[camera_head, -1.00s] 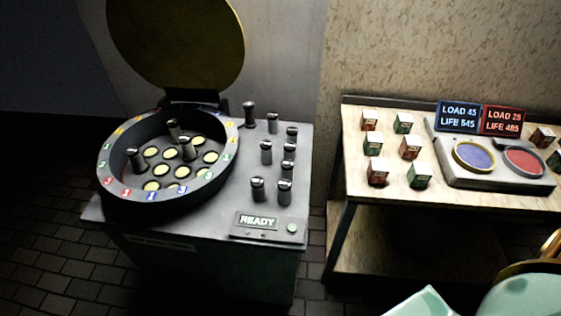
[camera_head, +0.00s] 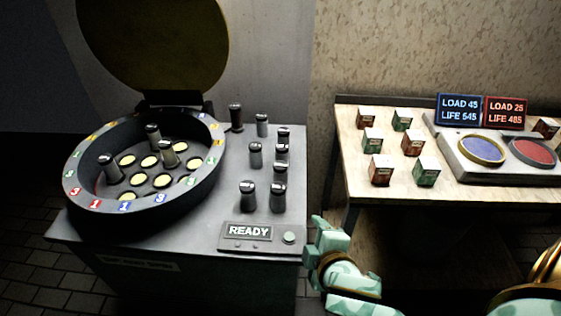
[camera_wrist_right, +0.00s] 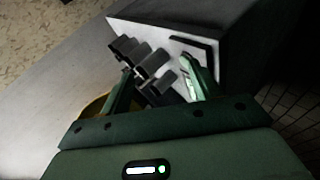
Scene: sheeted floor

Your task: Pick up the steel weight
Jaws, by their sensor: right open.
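Several grey cylinders with dark caps stand on the right part of the machine's top, among them front ones (camera_head: 249,197) and (camera_head: 278,197). A darker, brownish cylinder (camera_head: 236,117) stands at the back. I cannot tell which one is the steel weight. My right gripper (camera_head: 318,238) is by the machine's front right corner, right of the cylinders and apart from them in the head view. In the right wrist view its fingers (camera_wrist_right: 158,66) are open, with several cylinders (camera_wrist_right: 152,62) beyond and between them; nothing is visibly held. My left gripper is out of view.
The round bowl (camera_head: 75,190) holds a few cylinders among pale round sockets; its lid (camera_head: 155,45) is raised. A READY panel (camera_head: 250,231) is at the machine's front. The table (camera_head: 345,115) at right carries small red and green boxes and a two-pan device (camera_head: 452,150).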

